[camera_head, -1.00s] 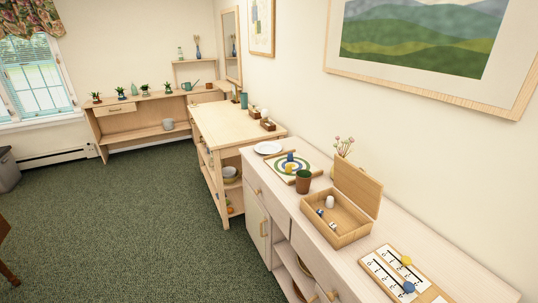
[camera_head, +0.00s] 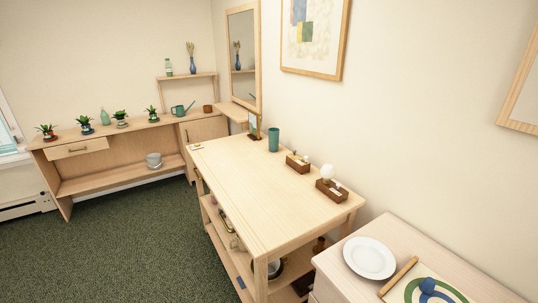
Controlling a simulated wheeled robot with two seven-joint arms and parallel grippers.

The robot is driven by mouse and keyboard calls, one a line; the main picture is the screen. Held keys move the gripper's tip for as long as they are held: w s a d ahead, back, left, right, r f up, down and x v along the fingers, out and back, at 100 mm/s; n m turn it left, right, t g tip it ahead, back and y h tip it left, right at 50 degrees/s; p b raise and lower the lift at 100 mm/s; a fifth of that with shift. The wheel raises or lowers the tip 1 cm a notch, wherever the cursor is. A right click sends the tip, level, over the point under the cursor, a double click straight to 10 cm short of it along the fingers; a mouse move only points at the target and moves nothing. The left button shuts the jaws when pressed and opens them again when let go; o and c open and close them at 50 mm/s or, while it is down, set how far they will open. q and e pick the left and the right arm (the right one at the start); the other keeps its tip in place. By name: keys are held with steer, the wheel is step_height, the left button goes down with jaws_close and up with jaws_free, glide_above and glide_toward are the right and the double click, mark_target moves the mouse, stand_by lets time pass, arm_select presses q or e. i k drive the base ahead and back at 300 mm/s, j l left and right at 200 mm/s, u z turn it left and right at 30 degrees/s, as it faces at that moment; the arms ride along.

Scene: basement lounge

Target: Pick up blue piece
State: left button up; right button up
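A blue piece (camera_head: 428,286) sits on a wood-framed game board (camera_head: 412,273) with green and white curved rings. The board lies on the pale cabinet at the lower right and is cut off by the bottom edge. Neither of my grippers is in view.
A white plate (camera_head: 369,257) lies beside the board on the cabinet. A pale wooden table (camera_head: 255,180) with open shelves stands left of it, bearing a teal cup (camera_head: 274,140) and two small brown boxes at its wall side. Green carpet (camera_head: 125,245) is free at the left.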

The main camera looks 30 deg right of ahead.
mark_target(427, 285)
steer(key=i+z, duration=0.25)
steer(key=z, duration=0.25)
steer(key=i+j+z, duration=0.15)
steer(key=i+z, duration=0.15)
steer(key=z, duration=0.2)
steer(key=i+j+z, duration=0.2)
steer(key=z, duration=0.25)
steer(key=i+j+z, duration=0.2)
steer(key=j+z, duration=0.15)
steer(key=z, duration=0.15)
steer(key=i+j+z, duration=0.1)
steer(key=j+z, duration=0.25)
steer(key=z, duration=0.15)
